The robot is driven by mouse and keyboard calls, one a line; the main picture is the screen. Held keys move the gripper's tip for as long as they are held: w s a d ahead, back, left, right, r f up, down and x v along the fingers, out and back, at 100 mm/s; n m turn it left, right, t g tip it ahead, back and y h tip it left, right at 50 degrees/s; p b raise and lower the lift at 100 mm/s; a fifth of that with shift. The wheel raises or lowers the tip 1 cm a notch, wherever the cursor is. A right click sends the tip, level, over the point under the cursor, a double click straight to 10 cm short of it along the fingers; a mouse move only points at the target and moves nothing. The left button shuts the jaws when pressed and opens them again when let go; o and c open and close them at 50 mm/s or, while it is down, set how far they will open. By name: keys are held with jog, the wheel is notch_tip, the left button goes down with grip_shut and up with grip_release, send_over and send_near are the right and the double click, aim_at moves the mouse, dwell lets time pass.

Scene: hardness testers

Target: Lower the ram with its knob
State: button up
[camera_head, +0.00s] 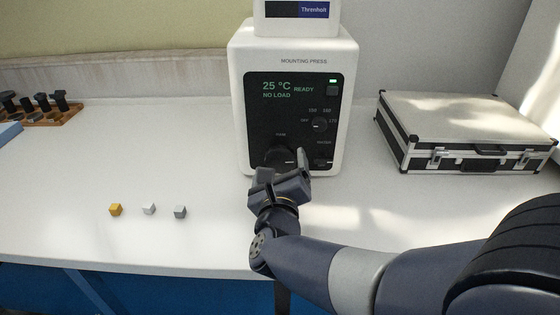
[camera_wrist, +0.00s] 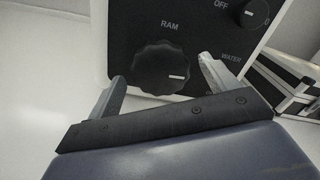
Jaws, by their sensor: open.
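The mounting press (camera_head: 240,120) is a white machine with a black front panel, standing at the back middle of the bench. Its screen reads 25 °C, READY, NO LOAD. The ram knob (camera_wrist: 160,68) is a large black scalloped dial with a white line pointing right, under the label RAM. In the head view the ram knob (camera_head: 281,157) is partly hidden by my gripper. My gripper (camera_head: 282,166) is open in front of the panel. In the wrist view my gripper's fingers (camera_wrist: 160,78) are spread on either side of the knob; I cannot tell whether they touch it.
A smaller temperature dial (camera_head: 319,124) and a water switch (camera_head: 323,162) sit right of the ram knob. A silver-black case (camera_head: 460,130) lies at right. A wooden rack (camera_head: 50,118) stands far left.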

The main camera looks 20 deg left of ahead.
jog(key=shift+x, duration=1.2)
jog(key=shift+c, duration=0.5)
jog(key=c, duration=0.9)
jog(key=shift+o, duration=0.2)
